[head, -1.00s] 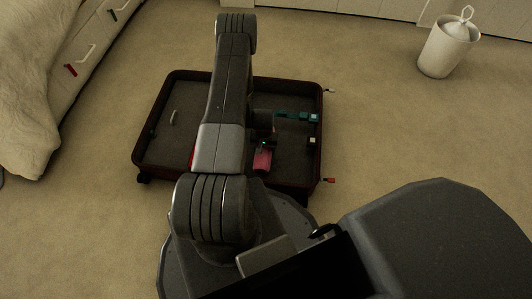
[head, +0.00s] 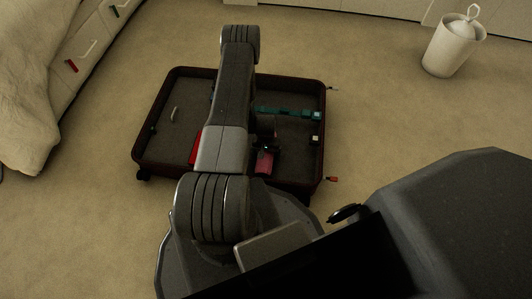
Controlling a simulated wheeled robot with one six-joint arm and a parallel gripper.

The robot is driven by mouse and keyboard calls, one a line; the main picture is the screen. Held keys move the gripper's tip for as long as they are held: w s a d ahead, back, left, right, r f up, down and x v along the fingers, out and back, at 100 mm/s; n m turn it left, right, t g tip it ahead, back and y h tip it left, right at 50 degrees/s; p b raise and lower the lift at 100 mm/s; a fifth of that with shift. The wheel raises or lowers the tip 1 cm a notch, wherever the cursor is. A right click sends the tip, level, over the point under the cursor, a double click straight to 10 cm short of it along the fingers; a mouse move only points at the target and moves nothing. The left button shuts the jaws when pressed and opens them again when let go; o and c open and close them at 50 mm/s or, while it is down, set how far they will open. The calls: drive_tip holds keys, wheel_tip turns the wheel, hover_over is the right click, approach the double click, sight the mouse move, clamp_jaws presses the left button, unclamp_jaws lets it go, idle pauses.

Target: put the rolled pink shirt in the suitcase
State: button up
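The open dark red suitcase (head: 147,122) lies flat on the carpet, with a grey inside. The rolled pink shirt (head: 264,164) shows as a small pink shape just right of my arm, inside the suitcase outline near its front wall. My gripper (head: 268,148) is a small dark shape at the shirt's far end, and seems to be right above or against it. My arm hides part of both. Whether the fingers are closed on the shirt, and whether it rests on the suitcase floor, I cannot tell.
A teal strap (head: 285,111) crosses the suitcase, with a small white item (head: 315,139) at its right wall. A red item (head: 195,148) shows left of my arm. A white lidded bin (head: 450,50) stands back right. A bed (head: 30,90) is at left. Carpet to the right is clear.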

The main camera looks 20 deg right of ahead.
drive_tip(key=shift+r, duration=0.1)
wheel_tip(320, 180, up, 12)
drive_tip(key=p, duration=0.4)
idle(0.6)
